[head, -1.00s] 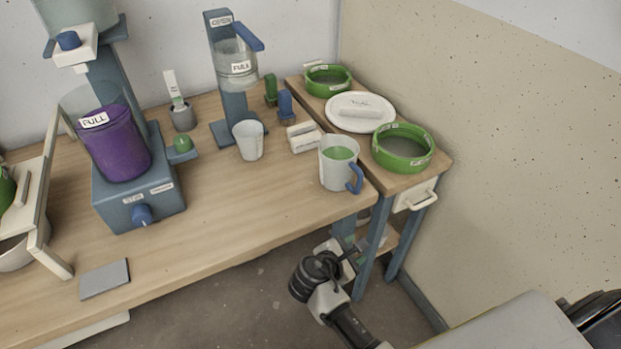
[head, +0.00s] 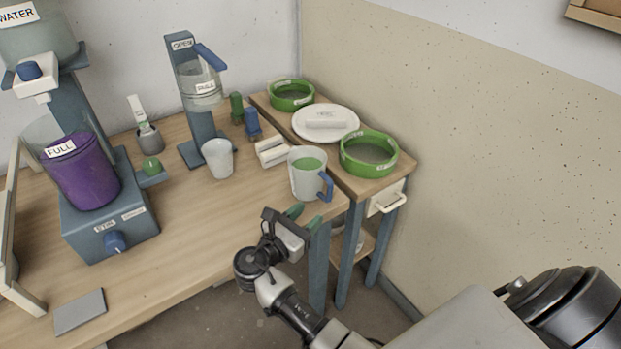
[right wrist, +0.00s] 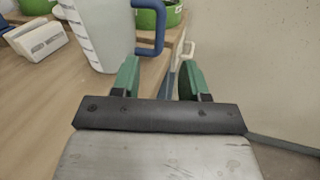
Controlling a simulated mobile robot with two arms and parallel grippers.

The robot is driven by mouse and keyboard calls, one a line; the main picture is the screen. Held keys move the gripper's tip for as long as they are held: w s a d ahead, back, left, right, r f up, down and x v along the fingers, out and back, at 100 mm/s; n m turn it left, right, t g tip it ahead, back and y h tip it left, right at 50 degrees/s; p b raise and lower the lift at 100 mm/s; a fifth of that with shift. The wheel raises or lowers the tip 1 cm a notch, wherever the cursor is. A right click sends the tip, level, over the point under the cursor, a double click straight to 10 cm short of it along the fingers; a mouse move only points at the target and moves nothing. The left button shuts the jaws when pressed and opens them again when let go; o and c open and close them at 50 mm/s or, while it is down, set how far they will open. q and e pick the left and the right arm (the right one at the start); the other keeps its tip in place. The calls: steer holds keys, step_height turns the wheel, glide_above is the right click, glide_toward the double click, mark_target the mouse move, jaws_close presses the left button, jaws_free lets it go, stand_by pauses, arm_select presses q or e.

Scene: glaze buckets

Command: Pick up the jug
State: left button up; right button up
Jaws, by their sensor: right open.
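The jug (head: 304,177) is pale grey-white with a blue handle (head: 326,186) on its right side and green liquid inside. It stands upright near the front right corner of the wooden table. In the right wrist view the jug (right wrist: 97,35) is at the upper left, with its blue handle (right wrist: 150,30) just beyond the fingers. My right gripper (head: 294,213) is just in front of the jug, with green fingertips pointing toward it. In the right wrist view the gripper (right wrist: 159,80) is open with nothing between its fingers. My left gripper does not show.
A white cup (head: 218,158) and a white block (head: 271,152) stand left of the jug. A green-rimmed sieve (head: 368,154) and a white plate (head: 325,122) are on the side stand behind it. A purple-filled bucket (head: 84,172) is at the left. Open floor lies in front.

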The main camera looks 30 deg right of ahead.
mark_target(328, 195)
steer(key=x, duration=0.9)
steer(key=shift+w+r+p, duration=0.1)
steer(key=shift+w+p, duration=0.05)
steer(key=shift+p, duration=0.2)
jaws_close()
steer(key=shift+r, duration=0.1)
